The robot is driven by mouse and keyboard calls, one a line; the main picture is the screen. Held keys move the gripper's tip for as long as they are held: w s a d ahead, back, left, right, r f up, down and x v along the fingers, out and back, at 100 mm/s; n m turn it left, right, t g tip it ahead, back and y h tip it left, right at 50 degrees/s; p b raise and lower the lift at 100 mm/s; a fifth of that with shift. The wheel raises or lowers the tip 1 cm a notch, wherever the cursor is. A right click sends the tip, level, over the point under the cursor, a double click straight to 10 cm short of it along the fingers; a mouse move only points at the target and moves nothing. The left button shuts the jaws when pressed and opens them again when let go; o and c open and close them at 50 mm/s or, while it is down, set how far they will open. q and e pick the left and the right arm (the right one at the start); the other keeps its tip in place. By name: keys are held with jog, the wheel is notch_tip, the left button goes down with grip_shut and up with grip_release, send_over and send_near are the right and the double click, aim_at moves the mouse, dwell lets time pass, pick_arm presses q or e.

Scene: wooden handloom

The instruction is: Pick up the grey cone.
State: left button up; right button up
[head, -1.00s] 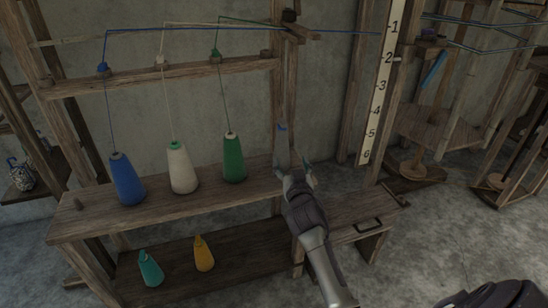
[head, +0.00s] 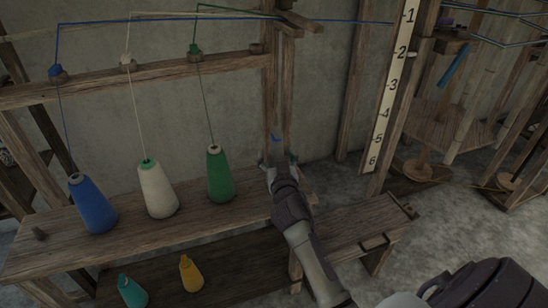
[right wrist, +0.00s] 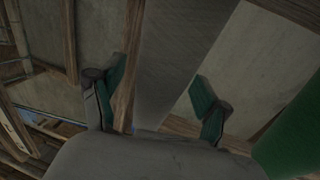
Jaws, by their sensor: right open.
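The grey cone (head: 276,148) stands at the right end of the wooden bench's upper board, right of the green cone, with a small blue mark near its top. My right gripper (head: 279,165) is in front of it and hides its lower part. In the right wrist view, the grey cone (right wrist: 182,55) rises between the two spread teal-padded fingers of my right gripper (right wrist: 158,85). A gap shows beside the right finger; contact at the left finger cannot be told. My left gripper is not in view.
Blue (head: 92,204), white (head: 157,190) and green (head: 220,175) cones stand left on the bench (head: 130,240). The green one is close by in the wrist view (right wrist: 295,140). Teal (head: 133,292) and yellow (head: 190,274) cones stand below. Threads run overhead; a post rises behind.

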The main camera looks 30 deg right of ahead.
jog(key=shift+w+d, duration=0.15)
jog(key=shift+w, duration=0.05)
jog(key=shift+s+r, duration=0.2)
jog(key=shift+c, duration=0.7)
jog(key=shift+f, duration=0.1)
jog(key=c, duration=1.1)
